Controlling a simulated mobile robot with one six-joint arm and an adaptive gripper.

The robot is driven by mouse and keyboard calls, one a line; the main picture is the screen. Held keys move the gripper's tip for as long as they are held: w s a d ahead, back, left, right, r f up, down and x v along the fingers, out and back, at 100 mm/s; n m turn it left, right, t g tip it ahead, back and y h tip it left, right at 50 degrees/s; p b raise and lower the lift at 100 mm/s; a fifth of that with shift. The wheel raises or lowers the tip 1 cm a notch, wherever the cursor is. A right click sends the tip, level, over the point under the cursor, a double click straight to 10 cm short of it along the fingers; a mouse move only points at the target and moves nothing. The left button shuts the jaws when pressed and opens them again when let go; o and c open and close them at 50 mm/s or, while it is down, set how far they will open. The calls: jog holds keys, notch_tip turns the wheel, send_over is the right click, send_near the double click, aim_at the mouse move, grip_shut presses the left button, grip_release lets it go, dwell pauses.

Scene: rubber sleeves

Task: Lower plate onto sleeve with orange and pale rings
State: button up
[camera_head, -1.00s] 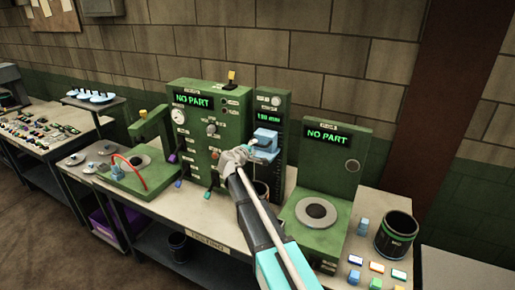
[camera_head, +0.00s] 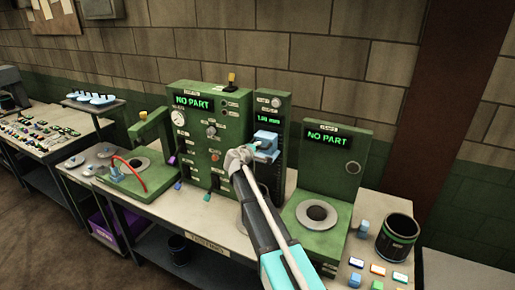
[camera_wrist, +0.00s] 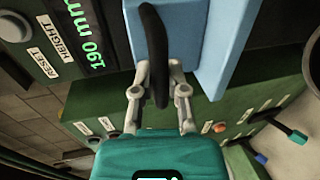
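The light blue carriage (camera_head: 267,137) sits partway up the tall green height gauge (camera_head: 273,105). The carriage also fills the upper middle of the wrist view (camera_wrist: 195,30). Its black curved handle (camera_wrist: 153,35) stands out toward me. My gripper (camera_wrist: 160,72) has a finger on each side of the handle's lower part and appears shut on it. In the head view my gripper (camera_head: 252,152) is at the carriage's left front. The gauge's green display (camera_wrist: 82,27) reads about 190 mm, its decimal point unclear. My arm hides the gauge's base, and the sleeve with orange and pale rings cannot be made out.
A NO PART tester (camera_head: 207,130) stands left of the gauge, with levers on its front. Another NO PART tester (camera_head: 335,165) with a round seat stands to the right. A black bin (camera_head: 397,238) and small coloured blocks are at the bench's right end.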

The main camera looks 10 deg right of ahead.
jog(key=shift+f, duration=0.15)
grip_shut()
notch_tip(320, 180, down, 14)
jog(key=b, duration=1.4)
jog(key=shift+s, duration=0.15)
jog(key=o, duration=0.6)
grip_release()
jog(key=shift+o, duration=0.5)
jog(key=shift+a, duration=0.1)
jog(key=f+v, duration=0.2)
jog(key=v, duration=1)
jog(key=shift+s+a+f, duration=0.2)
jog(key=shift+s+a, duration=0.2)
jog(key=shift+s, duration=0.1)
